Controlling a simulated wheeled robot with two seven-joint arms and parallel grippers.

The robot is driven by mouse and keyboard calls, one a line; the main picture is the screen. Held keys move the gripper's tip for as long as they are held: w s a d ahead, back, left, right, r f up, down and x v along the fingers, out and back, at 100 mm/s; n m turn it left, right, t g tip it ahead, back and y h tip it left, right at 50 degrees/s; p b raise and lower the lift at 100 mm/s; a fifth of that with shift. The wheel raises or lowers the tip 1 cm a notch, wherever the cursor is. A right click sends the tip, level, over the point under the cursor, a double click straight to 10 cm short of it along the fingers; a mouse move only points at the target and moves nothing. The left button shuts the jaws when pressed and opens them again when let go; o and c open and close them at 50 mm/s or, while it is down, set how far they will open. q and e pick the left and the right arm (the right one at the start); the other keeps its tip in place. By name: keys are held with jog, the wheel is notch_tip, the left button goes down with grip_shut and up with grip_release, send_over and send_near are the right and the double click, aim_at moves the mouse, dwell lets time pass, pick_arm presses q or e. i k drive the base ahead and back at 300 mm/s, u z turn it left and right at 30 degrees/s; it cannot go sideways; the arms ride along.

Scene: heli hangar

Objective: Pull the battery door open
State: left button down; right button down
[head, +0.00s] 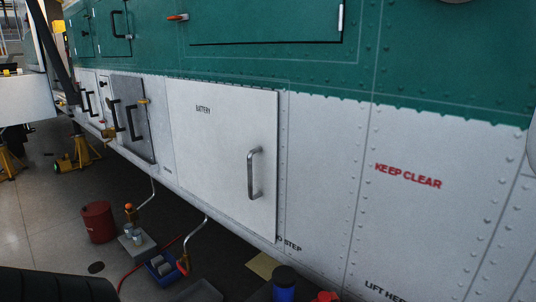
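The battery door (215,160) is a pale grey-white panel in the lower side of the helicopter, left of the picture's middle. It bears the word BATTERY near its top. A metal bar handle (254,174) stands upright near the door's right edge. The door lies flush or almost flush with the body; a thin dark line runs along its right edge. Nothing touches the handle. Neither gripper is in view.
Left of the door is a grey panel (133,118) with black handles. On the floor below are a red can (98,222), a blue tray (164,270) and a blue container (285,284). Yellow stands (78,156) are at far left. The space before the door looks clear.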

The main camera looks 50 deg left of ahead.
aim_at(226, 136)
jog(key=u, duration=1.9)
jog(key=k, duration=0.5)
jog(key=u, duration=0.9)
jog(key=i, duration=0.65)
jog(key=z, duration=0.35)
